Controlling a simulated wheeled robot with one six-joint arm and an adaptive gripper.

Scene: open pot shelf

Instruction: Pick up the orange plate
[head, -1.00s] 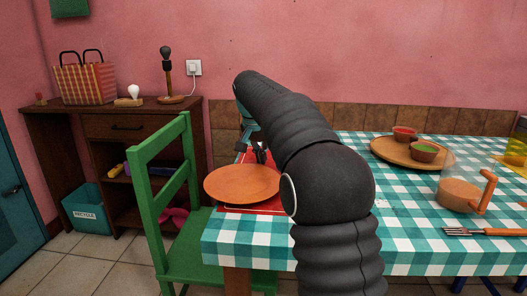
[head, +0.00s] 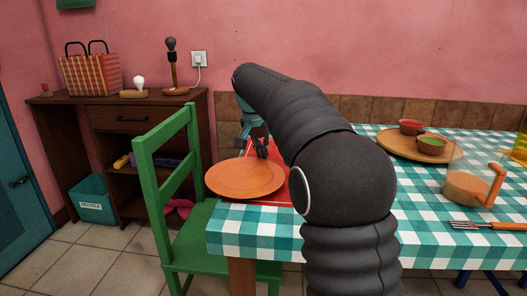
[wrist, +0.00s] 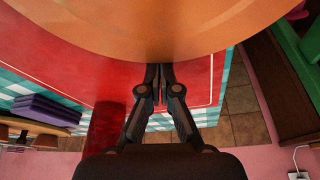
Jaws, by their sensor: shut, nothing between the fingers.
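The orange plate (head: 245,178) lies flat on a red placemat (head: 283,195) at the table's left corner, its left edge overhanging toward the green chair. My gripper (head: 262,147) is at the plate's far rim in the head view. In the wrist view the plate (wrist: 150,25) fills the top, and the fingertips of my gripper (wrist: 159,85) are together by its rim, with nothing held. Whether they touch the rim I cannot tell. My arm hides part of the placemat in the head view.
A green chair (head: 185,225) stands close to the table's left side. On the checkered table (head: 430,205) are a wooden tray (head: 385,150) with small bowls, a glass pitcher (head: 466,188) and a fork (head: 475,226). A wooden cabinet (head: 120,108) stands behind left.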

